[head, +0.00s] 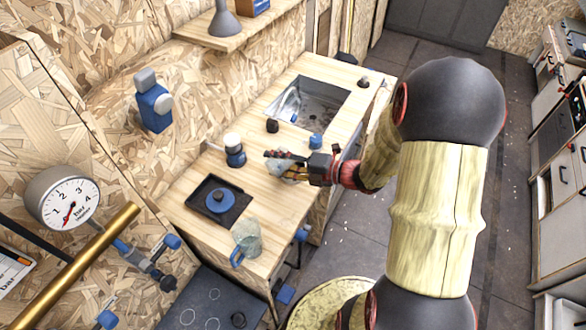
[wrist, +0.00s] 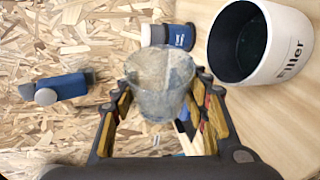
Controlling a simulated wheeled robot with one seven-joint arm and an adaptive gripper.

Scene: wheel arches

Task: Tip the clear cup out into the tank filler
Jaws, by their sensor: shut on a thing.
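My gripper (wrist: 160,112) is shut on the clear cup (wrist: 158,75), a cloudy, see-through tumbler. In the wrist view its wide mouth faces the top of the picture, and relative to the filler it looks tilted. How much it holds I cannot tell. In the head view my gripper (head: 290,166) is over the wooden counter with the pale cup (head: 279,170); I cannot make out the filler there for sure.
A white and blue jar (head: 234,150) stands on the counter (head: 188,170), left of my gripper. A black tray (head: 236,212) with a blue round thing and a jug (head: 246,240) are nearer. A sink (head: 318,103) lies beyond. A blue dispenser (head: 152,103) is on the wall.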

